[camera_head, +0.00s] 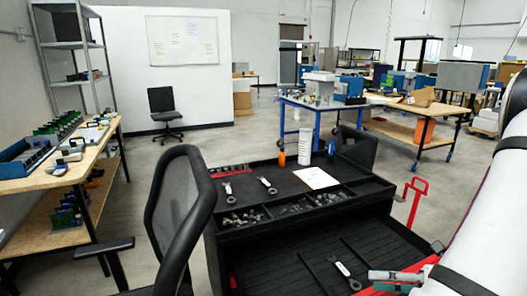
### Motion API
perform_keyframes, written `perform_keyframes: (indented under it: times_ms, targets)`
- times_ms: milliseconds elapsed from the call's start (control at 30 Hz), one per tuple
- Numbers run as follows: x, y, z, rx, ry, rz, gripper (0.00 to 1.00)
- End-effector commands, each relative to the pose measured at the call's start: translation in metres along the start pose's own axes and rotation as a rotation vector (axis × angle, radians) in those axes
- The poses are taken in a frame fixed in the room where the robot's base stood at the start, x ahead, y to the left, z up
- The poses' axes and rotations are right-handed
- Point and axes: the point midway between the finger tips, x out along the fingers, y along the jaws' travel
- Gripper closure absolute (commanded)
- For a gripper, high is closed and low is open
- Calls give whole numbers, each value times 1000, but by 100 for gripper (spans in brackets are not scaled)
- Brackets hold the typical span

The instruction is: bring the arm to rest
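My white arm (490,225) with dark bands fills the right edge and lower right corner of the head view. It runs down from the upper right and passes in front of the right side of the black tool cart (225,240). I cannot make out my gripper or its fingers in this view. A small grey and green part (395,277) shows beside the arm at the bottom; I cannot tell what it belongs to.
The cart holds wrenches (266,185), a white paper (316,177), a white bottle (305,146) and an orange one (282,158). Its lower drawer is open. A black chair (180,215) stands left of it. Benches stand at left and behind. The floor (240,135) behind the chair is clear.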

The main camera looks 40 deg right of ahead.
Motion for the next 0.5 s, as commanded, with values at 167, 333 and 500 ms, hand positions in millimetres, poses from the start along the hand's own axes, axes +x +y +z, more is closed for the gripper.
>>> perform_keyframes:
  times_ms: [167,333,500]
  targets:
    - [39,84,13,-439,304,84,71]
    - [62,154,4,-863,556,198,71]
    - [70,215,-14,-1302,777,341,71]
